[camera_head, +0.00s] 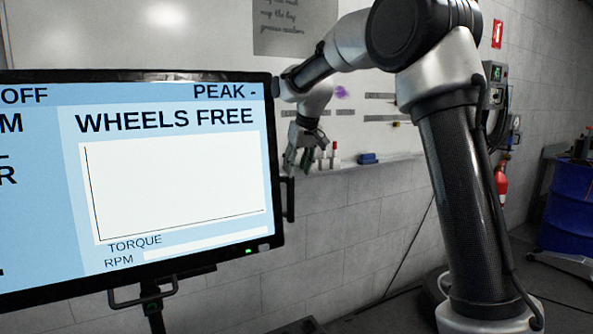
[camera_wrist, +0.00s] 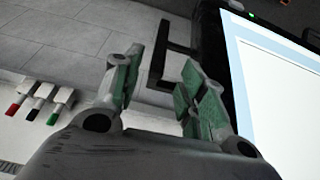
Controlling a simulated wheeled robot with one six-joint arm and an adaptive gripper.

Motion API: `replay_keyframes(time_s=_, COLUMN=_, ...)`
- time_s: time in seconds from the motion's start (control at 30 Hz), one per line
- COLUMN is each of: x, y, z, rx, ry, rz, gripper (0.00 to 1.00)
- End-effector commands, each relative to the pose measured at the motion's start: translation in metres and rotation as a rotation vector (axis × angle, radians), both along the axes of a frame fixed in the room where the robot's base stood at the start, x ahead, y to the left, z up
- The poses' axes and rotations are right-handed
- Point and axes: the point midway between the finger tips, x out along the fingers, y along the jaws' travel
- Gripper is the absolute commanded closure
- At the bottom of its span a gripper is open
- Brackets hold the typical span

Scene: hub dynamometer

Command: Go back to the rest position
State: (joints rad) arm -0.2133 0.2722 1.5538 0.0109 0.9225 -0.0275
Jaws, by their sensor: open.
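My gripper (camera_head: 303,158) hangs from the arm in front of the whiteboard wall, just right of the monitor's edge in the head view. In the wrist view my gripper (camera_wrist: 158,80) has its two green-padded fingers spread apart, with nothing between them. The monitor (camera_head: 172,165) reads "WHEELS FREE" above an empty graph, with "TORQUE" and "RPM" below. Its frame and side handle (camera_wrist: 170,55) show beyond the fingers in the wrist view.
Several markers (camera_wrist: 40,105) stand on the whiteboard ledge (camera_head: 385,160), close to my gripper, with a blue eraser (camera_head: 368,158) beside them. The wall below the ledge is bare.

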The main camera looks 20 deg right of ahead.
Motion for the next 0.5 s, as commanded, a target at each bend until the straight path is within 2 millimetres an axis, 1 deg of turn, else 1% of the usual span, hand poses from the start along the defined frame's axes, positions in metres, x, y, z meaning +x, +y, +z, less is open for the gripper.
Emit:
replay_keyframes(time_s=0.17, x=-0.002, y=0.000, z=-0.003, rx=-0.001, ry=0.009, rz=-0.004, gripper=0.59)
replay_keyframes(time_s=0.27, x=-0.012, y=-0.003, z=-0.019, rx=-0.008, ry=0.045, rz=-0.006, gripper=0.59)
replay_keyframes(time_s=0.3, x=-0.019, y=-0.004, z=-0.029, rx=-0.014, ry=0.070, rz=-0.007, gripper=0.59)
replay_keyframes(time_s=0.37, x=-0.038, y=-0.009, z=-0.043, rx=-0.022, ry=0.110, rz=-0.009, gripper=0.59)
replay_keyframes(time_s=0.4, x=-0.057, y=-0.014, z=-0.049, rx=-0.027, ry=0.135, rz=-0.012, gripper=0.59)
replay_keyframes(time_s=0.47, x=-0.089, y=-0.025, z=-0.053, rx=-0.034, ry=0.166, rz=-0.022, gripper=0.59)
replay_keyframes(time_s=0.5, x=-0.112, y=-0.033, z=-0.054, rx=-0.036, ry=0.182, rz=-0.031, gripper=0.59)
